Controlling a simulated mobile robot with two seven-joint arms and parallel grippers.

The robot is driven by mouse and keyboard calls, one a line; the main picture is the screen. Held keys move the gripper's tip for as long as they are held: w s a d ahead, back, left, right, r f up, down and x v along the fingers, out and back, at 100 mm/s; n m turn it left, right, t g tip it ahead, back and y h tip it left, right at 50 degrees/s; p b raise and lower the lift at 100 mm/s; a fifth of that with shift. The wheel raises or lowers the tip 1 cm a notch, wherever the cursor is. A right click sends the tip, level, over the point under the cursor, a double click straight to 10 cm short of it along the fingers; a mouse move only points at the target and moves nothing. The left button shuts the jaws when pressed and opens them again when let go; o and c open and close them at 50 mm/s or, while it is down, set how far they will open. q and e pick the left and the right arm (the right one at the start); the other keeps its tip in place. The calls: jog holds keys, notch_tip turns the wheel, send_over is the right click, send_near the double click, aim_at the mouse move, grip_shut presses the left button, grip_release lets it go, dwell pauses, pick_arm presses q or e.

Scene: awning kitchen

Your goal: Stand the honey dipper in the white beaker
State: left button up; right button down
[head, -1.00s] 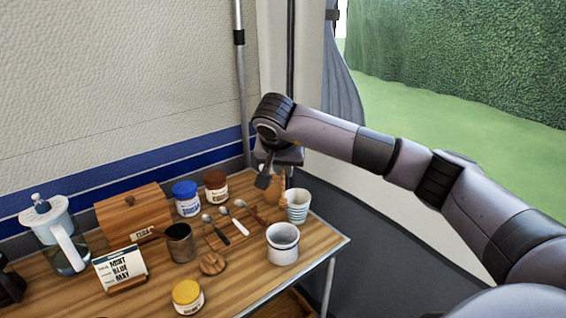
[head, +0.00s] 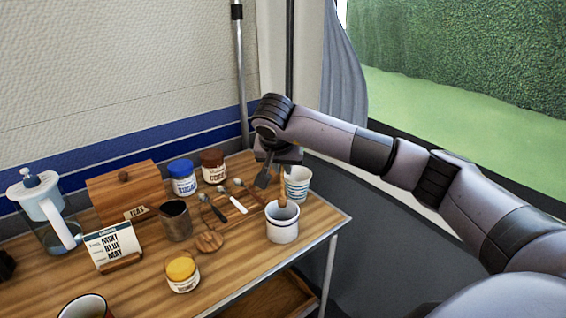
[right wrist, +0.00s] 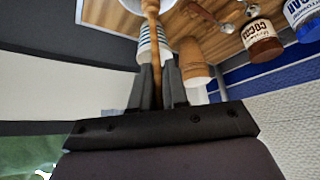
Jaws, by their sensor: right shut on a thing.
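The white beaker (head: 284,231), with a grey rim, stands upright near the table's right front corner. My right gripper (head: 264,176) is shut on the wooden honey dipper (head: 282,187). The dipper hangs roughly upright, its lower end at the beaker's mouth in the head view; I cannot tell how deep it reaches. The right wrist view shows the dipper (right wrist: 152,38) between the fingers (right wrist: 158,88), running up to the beaker at the top edge. My left gripper is not in view.
A blue-striped cup (head: 298,183) stands close behind the beaker. A brown tapered wooden vessel (right wrist: 193,60) is near the fingers in the wrist view.

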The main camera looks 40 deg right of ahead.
aim_at(282, 179)
jog(key=shift+f+b, duration=1.3)
jog(key=shift+f, duration=1.3)
jog(key=c, duration=1.1)
grip_release()
jog(key=shift+o, duration=0.2)
jog(key=shift+r, duration=0.15)
jog(key=v, duration=0.7)
